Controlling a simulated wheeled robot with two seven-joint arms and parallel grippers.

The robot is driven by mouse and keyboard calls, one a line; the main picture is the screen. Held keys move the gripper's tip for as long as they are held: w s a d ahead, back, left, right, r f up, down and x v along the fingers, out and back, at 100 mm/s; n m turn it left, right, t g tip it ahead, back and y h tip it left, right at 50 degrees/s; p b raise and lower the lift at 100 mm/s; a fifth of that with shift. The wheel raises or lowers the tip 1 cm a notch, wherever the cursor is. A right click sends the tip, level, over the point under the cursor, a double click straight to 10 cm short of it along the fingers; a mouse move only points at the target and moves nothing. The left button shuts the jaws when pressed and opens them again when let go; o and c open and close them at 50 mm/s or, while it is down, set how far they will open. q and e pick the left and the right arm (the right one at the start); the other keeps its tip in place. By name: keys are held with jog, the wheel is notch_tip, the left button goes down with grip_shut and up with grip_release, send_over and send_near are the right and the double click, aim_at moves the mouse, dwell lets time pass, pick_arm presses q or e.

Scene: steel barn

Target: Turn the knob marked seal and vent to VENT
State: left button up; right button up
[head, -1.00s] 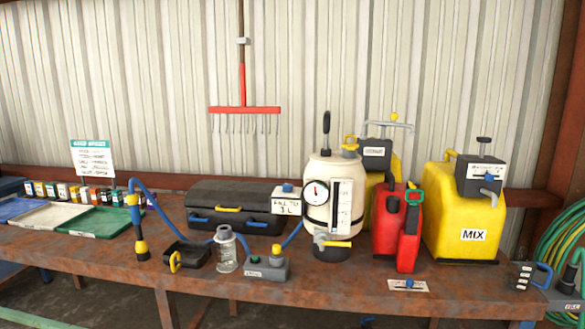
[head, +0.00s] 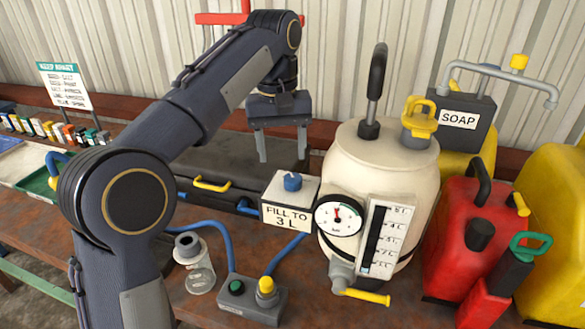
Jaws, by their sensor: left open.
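No seal and vent lettering is readable on any knob here. A cream pressure tank (head: 375,170) stands on the bench with a yellow knob-like fitting (head: 419,120) on its top right. A round gauge (head: 339,216) and a level scale are on its front, with a yellow-handled tap (head: 362,294) below. A blue knob (head: 292,181) tops the white "FILL TO 3 L" box (head: 291,205). My left gripper (head: 282,144) is open and empty, fingers pointing down, above the black case and left of the tank. My right gripper is not in view.
A black pump handle (head: 376,80) rises from the tank top. Red cans (head: 462,235) and the yellow SOAP container (head: 484,143) crowd its right. A glass jar (head: 194,264) and a grey button box (head: 252,301) with blue hoses are in front.

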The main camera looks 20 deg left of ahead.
aim_at(293, 178)
pick_arm(q)
jog(key=shift+w+d+r, duration=0.25)
jog(key=shift+w+d, duration=0.45)
jog(key=shift+w, duration=0.1)
jog(key=shift+w+d, duration=0.2)
jog(key=shift+w, duration=0.05)
jog(key=shift+s+f, duration=0.1)
jog(key=shift+f, duration=0.3)
notch_tip(293, 178, down, 7)
jog(key=shift+s+r+b, duration=0.1)
jog(key=shift+b, duration=0.95)
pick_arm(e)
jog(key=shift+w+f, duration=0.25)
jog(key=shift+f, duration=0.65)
pick_arm(q)
jog(key=shift+c, duration=0.3)
jog(key=c, duration=0.9)
